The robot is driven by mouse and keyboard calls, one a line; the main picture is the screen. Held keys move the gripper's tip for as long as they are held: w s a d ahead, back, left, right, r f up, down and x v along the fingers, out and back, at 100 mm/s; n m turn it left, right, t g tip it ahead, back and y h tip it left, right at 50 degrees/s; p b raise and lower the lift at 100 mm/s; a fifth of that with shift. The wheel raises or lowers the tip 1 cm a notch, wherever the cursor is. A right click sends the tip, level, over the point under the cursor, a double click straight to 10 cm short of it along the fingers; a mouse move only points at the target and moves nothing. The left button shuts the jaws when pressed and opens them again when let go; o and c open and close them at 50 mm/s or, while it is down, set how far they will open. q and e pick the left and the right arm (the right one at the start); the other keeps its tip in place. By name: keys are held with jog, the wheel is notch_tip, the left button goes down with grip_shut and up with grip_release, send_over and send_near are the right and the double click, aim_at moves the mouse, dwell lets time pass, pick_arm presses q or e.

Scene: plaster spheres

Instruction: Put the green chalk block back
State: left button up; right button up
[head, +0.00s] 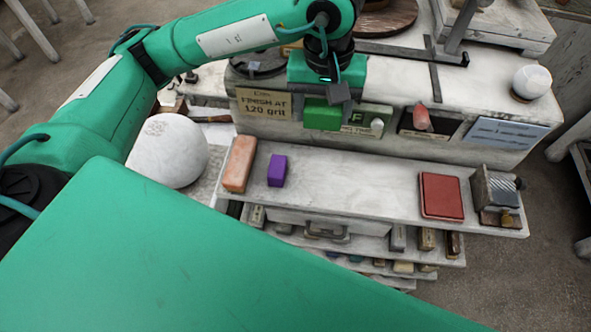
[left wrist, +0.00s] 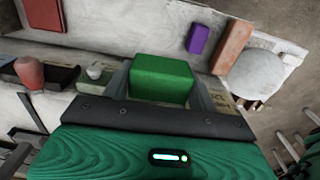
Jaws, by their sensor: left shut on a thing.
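The green chalk block (head: 322,114) is held by my left gripper (head: 334,100), in front of the cabinet's upper face. In the left wrist view the green block (left wrist: 161,79) sits between the two fingers of the left gripper (left wrist: 162,92), which is shut on it. Below it in the head view is a pale shelf (head: 350,183), with a purple block (head: 277,170) and an orange block (head: 240,163) on its left part. My right gripper does not show.
A red block (head: 441,195) and a metal box-like tool (head: 497,190) stand at the shelf's right end. A large white sphere (head: 168,150) is at left. A label reads "FINISH AT 120 grit" (head: 265,104). The shelf's middle is bare.

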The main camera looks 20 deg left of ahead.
aim_at(315, 181)
pick_arm(q)
jog(key=shift+s+f, duration=0.15)
jog(key=shift+s, duration=0.15)
jog(key=shift+f, duration=0.35)
notch_tip(315, 181, down, 19)
jog(key=p, duration=0.5)
jog(key=shift+d, duration=0.1)
jog(key=shift+f, duration=0.1)
jog(key=shift+f, duration=0.15)
jog(key=o, duration=1.1)
